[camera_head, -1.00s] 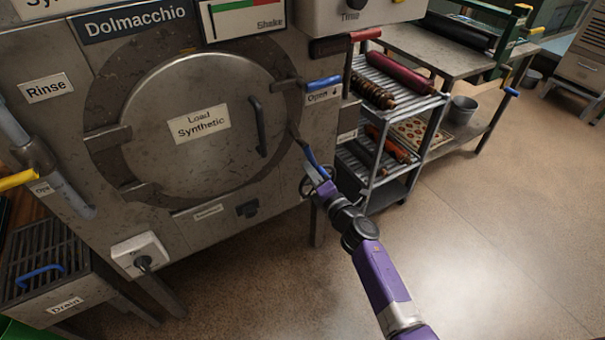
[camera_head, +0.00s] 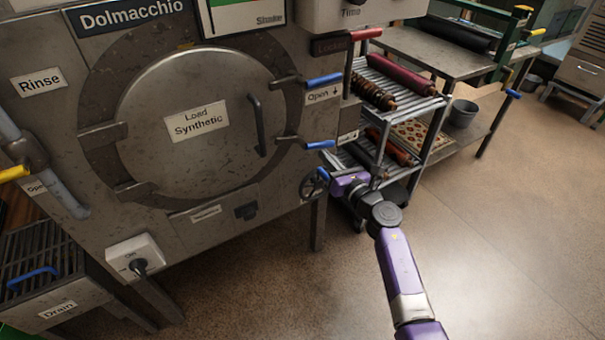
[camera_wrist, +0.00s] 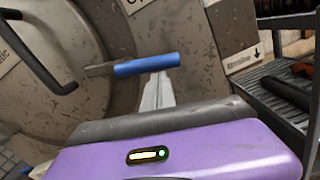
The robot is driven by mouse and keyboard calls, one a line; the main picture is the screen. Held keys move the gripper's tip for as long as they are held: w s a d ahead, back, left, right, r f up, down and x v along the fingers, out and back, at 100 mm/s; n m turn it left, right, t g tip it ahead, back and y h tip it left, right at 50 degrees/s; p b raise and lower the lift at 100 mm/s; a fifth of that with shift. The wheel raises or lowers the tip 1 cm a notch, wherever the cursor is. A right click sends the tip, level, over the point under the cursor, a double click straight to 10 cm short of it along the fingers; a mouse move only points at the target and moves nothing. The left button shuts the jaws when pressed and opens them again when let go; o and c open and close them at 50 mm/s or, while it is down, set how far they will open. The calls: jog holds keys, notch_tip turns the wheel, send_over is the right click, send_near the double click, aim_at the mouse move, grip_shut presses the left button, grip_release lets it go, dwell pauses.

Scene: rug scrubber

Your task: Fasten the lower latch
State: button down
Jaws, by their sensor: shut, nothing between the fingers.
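The lower latch (camera_head: 320,145) is a dark metal bar with a blue grip at the right edge of the round door (camera_head: 195,130). Its bar lies across the door rim, and the latch is about level, like the upper latch (camera_head: 323,80) above it. In the wrist view the blue grip (camera_wrist: 147,64) crosses in front of the machine. My gripper (camera_wrist: 158,80) is shut and empty, its fingers upright just under the blue grip. Whether they touch it, I cannot tell. In the head view my purple wrist is below and right of the latch.
A spoked handwheel (camera_head: 313,184) sits on the machine just below the latch. A wire rack (camera_head: 405,101) with rolled rugs stands close on the right. The floor (camera_head: 500,230) in front and to the right is clear.

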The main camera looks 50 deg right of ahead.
jog(key=shift+s+d+r+n, duration=0.1)
jog(key=shift+d+r+n, duration=0.1)
jog(key=shift+r+n, duration=0.3)
jog(key=shift+s+d+r+n, duration=0.1)
jog(key=shift+d+r+n, duration=0.1)
jog(key=shift+r+n, duration=0.25)
jog(key=shift+d, duration=0.1)
notch_tip(320, 180, down, 5)
jog(key=b, duration=0.4)
jog(key=v, duration=1)
jog(key=shift+s+r+p, duration=0.35)
jog(key=shift+r+p, duration=0.05)
jog(key=shift+r, duration=0.05)
